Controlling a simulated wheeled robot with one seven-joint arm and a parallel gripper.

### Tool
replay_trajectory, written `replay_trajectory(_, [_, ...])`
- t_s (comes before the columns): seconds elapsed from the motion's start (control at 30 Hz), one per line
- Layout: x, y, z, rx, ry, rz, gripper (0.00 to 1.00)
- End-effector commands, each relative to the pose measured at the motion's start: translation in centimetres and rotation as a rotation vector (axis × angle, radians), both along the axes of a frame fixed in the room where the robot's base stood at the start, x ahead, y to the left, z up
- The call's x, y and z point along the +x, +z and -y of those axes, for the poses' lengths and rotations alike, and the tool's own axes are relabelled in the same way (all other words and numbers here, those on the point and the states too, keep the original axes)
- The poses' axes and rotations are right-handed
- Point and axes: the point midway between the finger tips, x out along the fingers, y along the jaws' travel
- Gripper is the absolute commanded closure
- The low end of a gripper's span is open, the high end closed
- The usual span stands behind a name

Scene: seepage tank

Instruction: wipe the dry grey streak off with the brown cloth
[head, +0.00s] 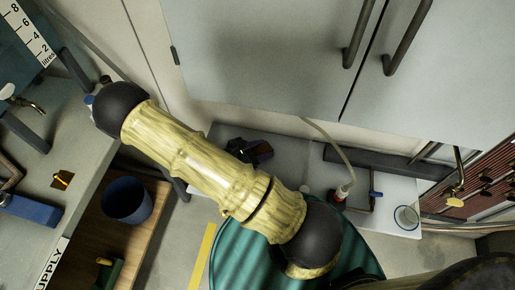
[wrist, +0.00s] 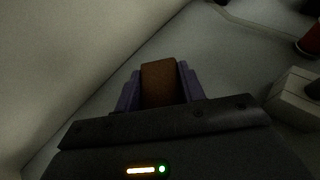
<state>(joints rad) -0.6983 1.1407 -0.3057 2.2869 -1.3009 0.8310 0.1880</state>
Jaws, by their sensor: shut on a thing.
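My gripper (wrist: 160,85) is shut on the brown cloth (wrist: 159,80), a folded brown pad held between its two purple fingers in the wrist view. A pale grey surface lies beyond the cloth; I cannot tell whether they touch. In the head view my gripper (head: 262,150) shows small and dark behind my yellow arm, over the pale bench at the foot of the cabinets. I cannot pick out the dry grey streak in either view.
A red fitting (head: 338,195) with a hose stands right of my gripper, with a white cup (head: 406,217) farther right. A pale block (wrist: 296,98) is close on the right in the wrist view. A green ribbed drum (head: 235,255) and a blue bucket (head: 127,200) are nearer.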

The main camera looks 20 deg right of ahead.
Motion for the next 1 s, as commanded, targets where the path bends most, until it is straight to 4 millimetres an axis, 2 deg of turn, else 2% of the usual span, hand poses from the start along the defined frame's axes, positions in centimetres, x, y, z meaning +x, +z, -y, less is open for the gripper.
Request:
replay_trajectory(0.2, [-0.9, -0.2, 0.9, 0.005, -0.003, -0.006, 0.79])
replay_trajectory(0.57, [-0.9, -0.1, 1.1, 0.005, -0.001, -0.006, 0.79])
replay_trajectory(1.0, [-2.3, 0.2, 3.1, 0.003, -0.001, -0.003, 0.79])
